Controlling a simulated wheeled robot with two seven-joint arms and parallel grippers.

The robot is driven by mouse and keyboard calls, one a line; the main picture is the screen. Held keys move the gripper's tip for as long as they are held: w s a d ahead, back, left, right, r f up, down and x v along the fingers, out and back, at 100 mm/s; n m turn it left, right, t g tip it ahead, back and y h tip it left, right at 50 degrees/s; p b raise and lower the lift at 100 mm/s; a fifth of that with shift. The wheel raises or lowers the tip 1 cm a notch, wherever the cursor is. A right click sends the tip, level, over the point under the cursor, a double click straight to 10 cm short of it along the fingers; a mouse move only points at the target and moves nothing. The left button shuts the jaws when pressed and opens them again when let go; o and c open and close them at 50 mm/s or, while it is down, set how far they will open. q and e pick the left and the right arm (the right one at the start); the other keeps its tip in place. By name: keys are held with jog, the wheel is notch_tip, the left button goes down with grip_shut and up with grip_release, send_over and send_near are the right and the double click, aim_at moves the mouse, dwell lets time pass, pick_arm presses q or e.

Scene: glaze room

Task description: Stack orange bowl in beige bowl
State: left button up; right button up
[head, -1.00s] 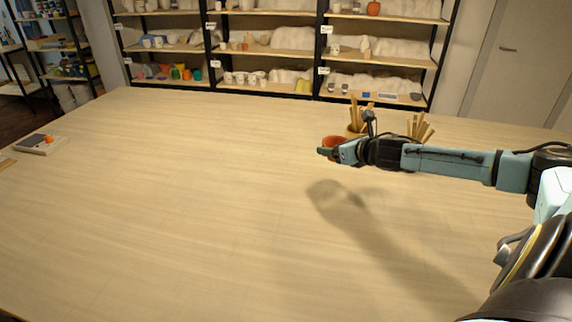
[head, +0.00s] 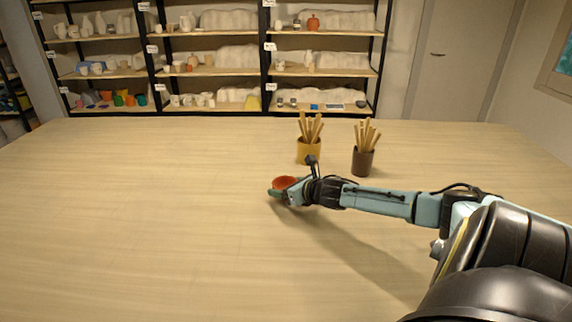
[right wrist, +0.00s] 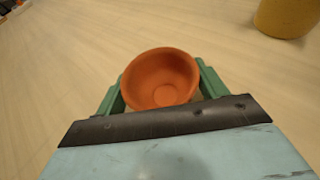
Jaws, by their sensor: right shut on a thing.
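The orange bowl (head: 286,182) is between the fingers of my right gripper (head: 281,191), just above or at the tabletop; the head view does not settle which. In the right wrist view the orange bowl (right wrist: 160,78) is upright, its empty inside facing the camera, with a green finger on either side. The right gripper is shut on it. I see no beige bowl in either view. My left gripper is not in view.
A mustard pot (head: 309,152) and a dark pot (head: 362,163), both with wooden tools, stand on the table (head: 130,210) behind my right arm. The mustard pot also shows in the right wrist view (right wrist: 287,17). The table's left and front are clear. Shelves stand behind.

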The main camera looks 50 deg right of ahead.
jog(key=o, duration=0.9)
jog(key=shift+o, duration=0.6)
jog(key=shift+r, duration=0.1)
